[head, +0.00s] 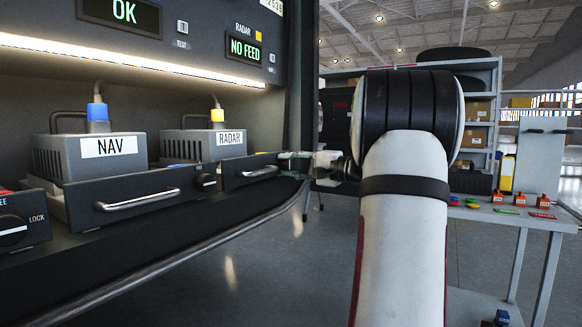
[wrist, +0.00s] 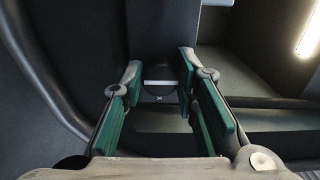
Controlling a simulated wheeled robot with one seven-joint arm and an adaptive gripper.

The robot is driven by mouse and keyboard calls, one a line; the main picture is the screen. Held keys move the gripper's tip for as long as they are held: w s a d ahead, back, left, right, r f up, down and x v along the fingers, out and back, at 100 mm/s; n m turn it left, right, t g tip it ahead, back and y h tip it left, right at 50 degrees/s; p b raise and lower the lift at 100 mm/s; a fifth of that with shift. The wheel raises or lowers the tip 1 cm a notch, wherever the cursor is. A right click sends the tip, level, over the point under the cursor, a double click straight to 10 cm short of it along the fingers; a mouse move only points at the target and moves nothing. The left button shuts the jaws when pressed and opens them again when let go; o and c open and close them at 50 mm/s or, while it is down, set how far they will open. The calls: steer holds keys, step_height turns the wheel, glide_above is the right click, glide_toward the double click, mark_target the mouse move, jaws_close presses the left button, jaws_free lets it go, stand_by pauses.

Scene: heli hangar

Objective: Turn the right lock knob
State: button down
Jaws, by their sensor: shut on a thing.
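The right lock knob (wrist: 160,74) is a dark round knob with a white line across it. It sits between the green finger pads of my gripper (wrist: 160,66) in the wrist view, and the fingers are shut on it. In the head view my gripper (head: 290,160) reaches the right end of the RADAR unit's front panel (head: 247,170), and it hides the knob there. The RADAR unit (head: 228,140) is a grey box with a yellow connector on top.
The NAV unit (head: 98,158) with a blue connector stands to the left. Another lock knob (head: 207,181) sits between the panels, and one (head: 12,230) is at far left. A curved rail (head: 190,255) runs along the shelf front. A workbench (head: 520,215) stands at right.

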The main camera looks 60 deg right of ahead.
steer(key=c, duration=1.3)
jaws_free()
steer(key=s, duration=0.8)
steer(key=s+d, duration=0.1)
steer(key=s, duration=0.3)
